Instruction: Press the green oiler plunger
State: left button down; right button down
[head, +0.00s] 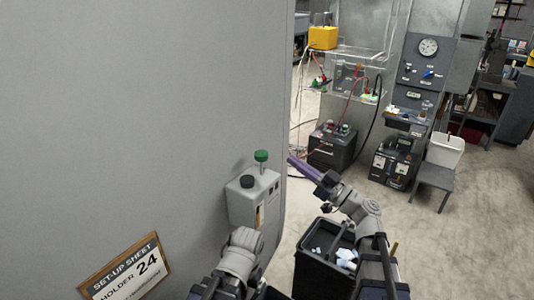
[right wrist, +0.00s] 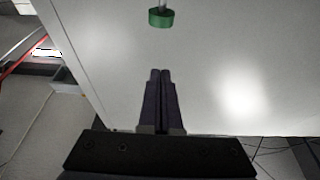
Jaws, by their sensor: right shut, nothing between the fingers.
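The green oiler plunger (head: 261,156) is a round green knob on a thin pale stem. It stands up from the top of a light grey oiler box (head: 253,200) against the big grey panel. The knob also shows at the top of the right wrist view (right wrist: 160,18), ahead of my fingertips. My right gripper (head: 291,160), with dark purple fingers, is shut and empty, a little to the right of the knob and apart from it. Its closed fingertips also show in the right wrist view (right wrist: 160,73). My left arm is at the bottom of the head view; its gripper does not show.
A black cap (head: 247,181) sits on the oiler box beside the plunger. A set-up sheet sign (head: 127,272) is at lower left on the grey panel (head: 140,120). A black bin (head: 319,270) stands below my right arm. Open floor lies to the right.

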aim_at(261, 164)
dwell(0.3)
